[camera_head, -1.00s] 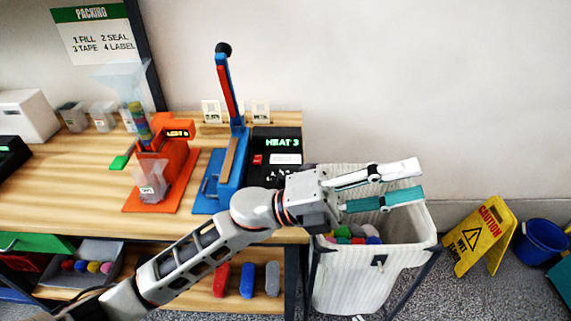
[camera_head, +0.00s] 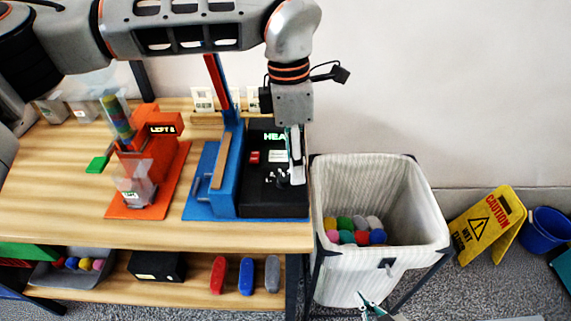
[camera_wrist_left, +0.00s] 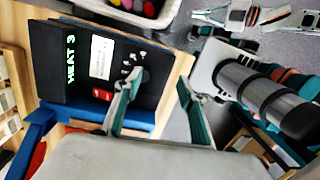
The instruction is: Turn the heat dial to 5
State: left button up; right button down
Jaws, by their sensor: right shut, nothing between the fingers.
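The black heat sealer box (camera_head: 258,198) stands at the right end of the workbench. Its green display (camera_wrist_left: 71,60) reads HEAT 3 in the left wrist view and is partly hidden in the head view. The heat dial (camera_wrist_left: 141,74), ringed by white marks, is partly covered by a finger of my left gripper. My left gripper (camera_head: 296,181) points down over the box's right side; its fingers are apart in the left wrist view (camera_wrist_left: 160,79), one at the dial, one beyond the box edge. Contact is unclear. My right gripper (camera_head: 367,302) is shut and empty, low before the bin.
A blue press lever (camera_head: 228,160) stands left of the box, an orange dispenser (camera_head: 150,165) further left. A white bin (camera_head: 335,260) with coloured pieces stands right of the bench. A yellow wet-floor sign (camera_head: 487,225) and blue bucket (camera_head: 546,235) are at far right.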

aim_at(284, 177)
pick_arm(q)
jog(key=shift+w+a+r+t+y, duration=0.2)
jog(key=shift+w+a+r, duration=0.1)
jog(key=shift+w+a, duration=0.25)
jog(key=shift+w+a+r+t+y, duration=0.2)
jog(key=shift+w+a+r, duration=0.1)
jog(key=shift+w+a, duration=0.25)
jog(key=shift+f, duration=3.8)
jog(key=c, duration=1.1)
